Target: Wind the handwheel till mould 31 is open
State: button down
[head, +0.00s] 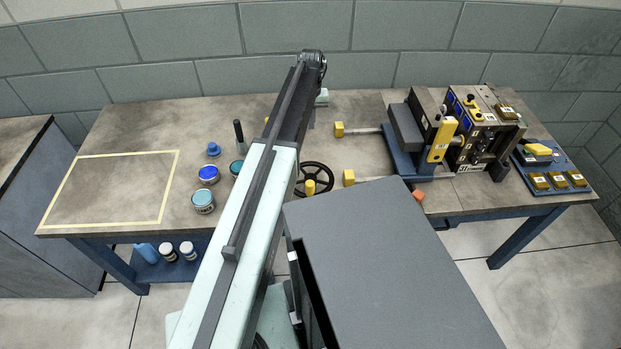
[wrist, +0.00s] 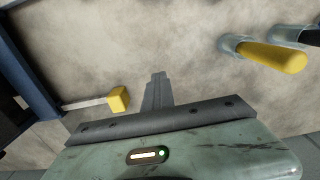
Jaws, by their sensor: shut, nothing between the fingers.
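In the wrist view my gripper (wrist: 158,78) is shut and empty above the bench, beside a yellow-ended rod (wrist: 119,98). In the head view my arm hides the fingers. The handwheel is not in the wrist view.
A yellow-taped area (head: 110,190) is clear. A blue tray (head: 570,166) with yellow-topped pieces lies far right. A yellow handle (wrist: 270,56) stands in a holder.

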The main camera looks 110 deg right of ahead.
jog(key=shift+w+d, duration=0.25)
jog(key=shift+w, duration=0.25)
jog(key=shift+w+d, duration=0.25)
jog(key=shift+w, duration=0.2)
jog(key=s, duration=0.6)
jog(key=shift+d, duration=0.45)
jog(key=c, duration=1)
grip_release()
